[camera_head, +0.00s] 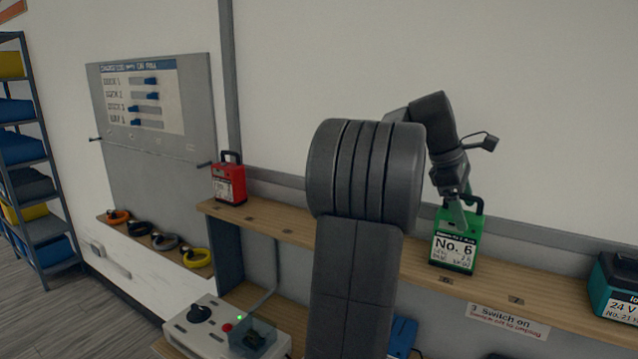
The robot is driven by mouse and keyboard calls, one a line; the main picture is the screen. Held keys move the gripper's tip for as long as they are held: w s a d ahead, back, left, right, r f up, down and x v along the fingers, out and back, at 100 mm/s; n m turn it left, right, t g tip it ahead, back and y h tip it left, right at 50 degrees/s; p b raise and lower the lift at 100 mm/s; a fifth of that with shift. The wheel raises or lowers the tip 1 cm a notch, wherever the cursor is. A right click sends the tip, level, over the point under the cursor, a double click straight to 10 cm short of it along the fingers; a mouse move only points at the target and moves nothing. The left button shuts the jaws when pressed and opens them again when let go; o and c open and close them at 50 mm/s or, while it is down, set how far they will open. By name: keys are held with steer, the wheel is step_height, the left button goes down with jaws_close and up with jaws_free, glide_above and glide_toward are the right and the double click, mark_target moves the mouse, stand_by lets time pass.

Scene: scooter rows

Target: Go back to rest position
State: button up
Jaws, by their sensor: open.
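My arm rises through the middle of the view and bends over to the right. My gripper (459,213) points down at the top of a green battery pack (455,242) marked No. 6. The pack stands upright on the wooden shelf (385,252) and has a dark handle on top. The gripper is open, with its fingers at or just in front of the handle. I cannot tell whether they touch it. My arm hides part of the shelf.
A red pack (229,184) stands on the shelf's left part, a teal pack (615,287) at its right end. Below left is a control box (205,327) with a knob. A grey board (150,165), a ledge with coloured rings and a bin rack (35,190) are further left.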

steer(key=shift+d+f, duration=0.25)
steer(key=shift+r, duration=1.85)
steer(key=shift+f, duration=0.1)
